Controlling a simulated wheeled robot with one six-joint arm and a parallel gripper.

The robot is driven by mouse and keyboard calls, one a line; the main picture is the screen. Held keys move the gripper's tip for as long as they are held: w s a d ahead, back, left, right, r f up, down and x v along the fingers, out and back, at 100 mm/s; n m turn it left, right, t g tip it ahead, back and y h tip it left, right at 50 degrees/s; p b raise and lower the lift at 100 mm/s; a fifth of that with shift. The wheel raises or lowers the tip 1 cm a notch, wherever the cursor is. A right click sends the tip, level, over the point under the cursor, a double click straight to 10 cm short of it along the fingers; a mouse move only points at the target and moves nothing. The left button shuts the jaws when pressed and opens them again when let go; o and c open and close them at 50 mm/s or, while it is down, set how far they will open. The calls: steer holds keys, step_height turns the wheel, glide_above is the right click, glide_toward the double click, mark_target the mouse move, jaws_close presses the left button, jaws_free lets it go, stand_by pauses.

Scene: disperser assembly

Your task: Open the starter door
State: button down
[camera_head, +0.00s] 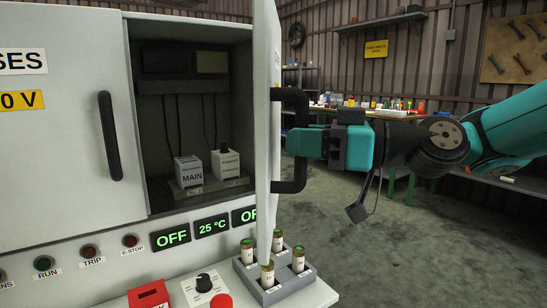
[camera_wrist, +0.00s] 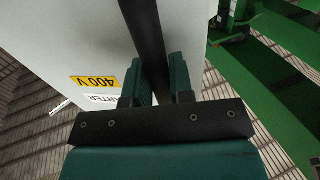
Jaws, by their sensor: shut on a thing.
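The starter door (camera_head: 267,120) stands swung open, nearly edge-on, at the right side of the grey cabinet in the head view. Its black bar handle (camera_head: 292,185) faces right. My gripper (camera_head: 300,141) is shut on this handle from the right. In the wrist view the handle (camera_wrist: 145,40) runs between the two green fingers of my gripper (camera_wrist: 159,82), beside the pale door face (camera_wrist: 60,35) with its yellow 400 V label.
A closed door with a black handle (camera_head: 109,135) is on the left. Below are OFF displays (camera_head: 170,237), buttons, a knob (camera_head: 203,283) and a grey holder (camera_head: 287,283) with several fuses, close under the open door. Floor to the right is clear; a workbench stands behind.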

steer(key=shift+w+d+r, duration=0.1)
steer(key=shift+w+d, duration=0.1)
steer(key=shift+d, duration=0.35)
steer(key=c, duration=1)
jaws_free()
step_height(320, 180, up, 20)
steer(key=p, duration=0.4)
